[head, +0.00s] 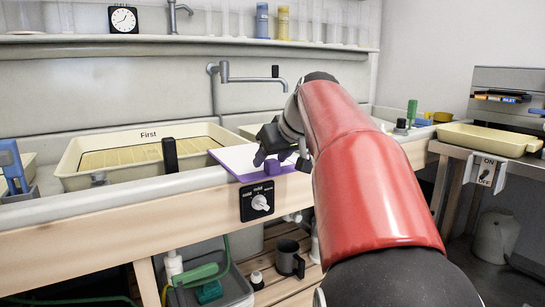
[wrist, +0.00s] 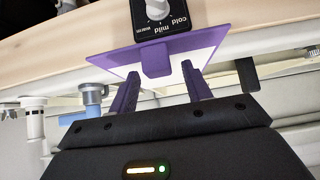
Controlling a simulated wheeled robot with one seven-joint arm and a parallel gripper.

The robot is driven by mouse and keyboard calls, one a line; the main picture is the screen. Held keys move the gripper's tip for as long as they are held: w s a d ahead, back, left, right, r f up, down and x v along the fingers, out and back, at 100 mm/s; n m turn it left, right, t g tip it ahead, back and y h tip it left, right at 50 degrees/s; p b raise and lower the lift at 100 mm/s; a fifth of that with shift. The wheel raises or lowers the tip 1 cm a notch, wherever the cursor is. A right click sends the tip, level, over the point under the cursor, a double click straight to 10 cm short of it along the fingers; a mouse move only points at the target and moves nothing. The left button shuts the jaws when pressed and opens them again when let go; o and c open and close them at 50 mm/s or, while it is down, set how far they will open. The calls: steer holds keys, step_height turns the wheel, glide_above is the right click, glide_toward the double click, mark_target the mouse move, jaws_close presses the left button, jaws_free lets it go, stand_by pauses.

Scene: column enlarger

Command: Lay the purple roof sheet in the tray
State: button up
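The roof sheet (head: 236,158) looks white on one face with a purple edge and a purple grip block. It lies tilted at the front edge of the sink, beside the cream tray (head: 72,172) marked "First". In the wrist view the sheet (wrist: 204,42) shows purple with its block (wrist: 155,60) facing me. My gripper (head: 283,156) is at the sheet's right part. In the wrist view its two purple fingers (wrist: 160,70) stand apart on either side of the block's near end, with gaps visible.
A temperature dial (head: 257,201) sits on the sink front just below the sheet. A black upright clip (head: 170,154) stands at the tray's front rim. A tap (head: 228,78) reaches over the sink. Another yellow tray (head: 487,138) rests on the right bench.

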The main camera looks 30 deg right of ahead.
steer(key=shift+r+p, duration=0.3)
steer(key=shift+r, duration=0.05)
steer(key=v, duration=1.2)
steer(key=shift+p, duration=0.35)
steer(key=shift+a+f, duration=0.1)
steer(key=shift+f, duration=0.1)
steer(key=s+a+f+g, duration=0.1)
steer(key=s+a+f, duration=0.4)
steer(key=f, duration=0.5)
steer(key=s+a+f+g, duration=0.1)
steer(key=s+a+f, duration=0.4)
steer(key=f, duration=0.6)
steer(key=s+a+f+g, duration=0.1)
steer(key=s+a+f, duration=0.5)
steer(key=f, duration=0.4)
steer(key=shift+a+f, duration=0.35)
steer(key=shift+a, duration=0.4)
steer(key=shift+o, duration=0.4)
steer(key=shift+d, duration=0.1)
